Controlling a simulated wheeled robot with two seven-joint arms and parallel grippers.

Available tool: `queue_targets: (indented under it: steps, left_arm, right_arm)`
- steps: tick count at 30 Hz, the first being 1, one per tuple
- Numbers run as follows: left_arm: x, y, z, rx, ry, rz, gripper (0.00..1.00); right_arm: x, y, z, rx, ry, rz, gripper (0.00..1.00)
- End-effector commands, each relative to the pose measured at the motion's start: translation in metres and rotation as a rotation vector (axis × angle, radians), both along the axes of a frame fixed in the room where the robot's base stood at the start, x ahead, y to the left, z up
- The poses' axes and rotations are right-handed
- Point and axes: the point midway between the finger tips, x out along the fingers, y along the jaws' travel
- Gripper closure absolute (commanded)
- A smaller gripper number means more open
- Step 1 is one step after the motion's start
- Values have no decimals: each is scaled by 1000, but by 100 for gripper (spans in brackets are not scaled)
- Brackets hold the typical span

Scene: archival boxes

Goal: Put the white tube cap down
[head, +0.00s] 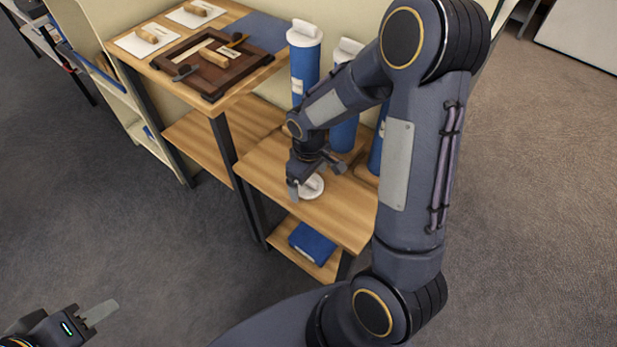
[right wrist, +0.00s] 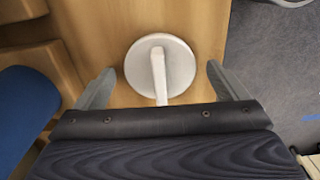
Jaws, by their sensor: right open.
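The white tube cap (head: 312,187) is a round disc with a raised ridge handle. It lies on the wooden shelf board near its front edge. In the right wrist view the cap (right wrist: 177,66) sits between and just beyond the fingertips, with the ridge pointing toward my wrist. My right gripper (head: 315,177) is open and low over the cap, and its fingers (right wrist: 158,85) stand apart from the ridge on both sides. My left gripper (head: 92,318) is at the lower left of the head view, away from the shelf; only part of it shows.
Blue tubes, including one with a white cap (head: 304,70), stand at the back of the shelf behind my right arm. A brown wooden tray (head: 200,87) sits on the higher shelf at left. A blue box (head: 312,243) lies on the lower shelf. Bare board (head: 345,215) lies right of the cap.

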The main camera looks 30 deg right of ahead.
Motion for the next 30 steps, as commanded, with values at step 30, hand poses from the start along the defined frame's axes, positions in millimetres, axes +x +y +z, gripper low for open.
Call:
queue_targets:
  steps: [30]
  left_arm:
    - [0, 0, 30, 0, 0, 0, 64]
  right_arm:
    - [-57, 3, 176, 156, -136, -191, 7]
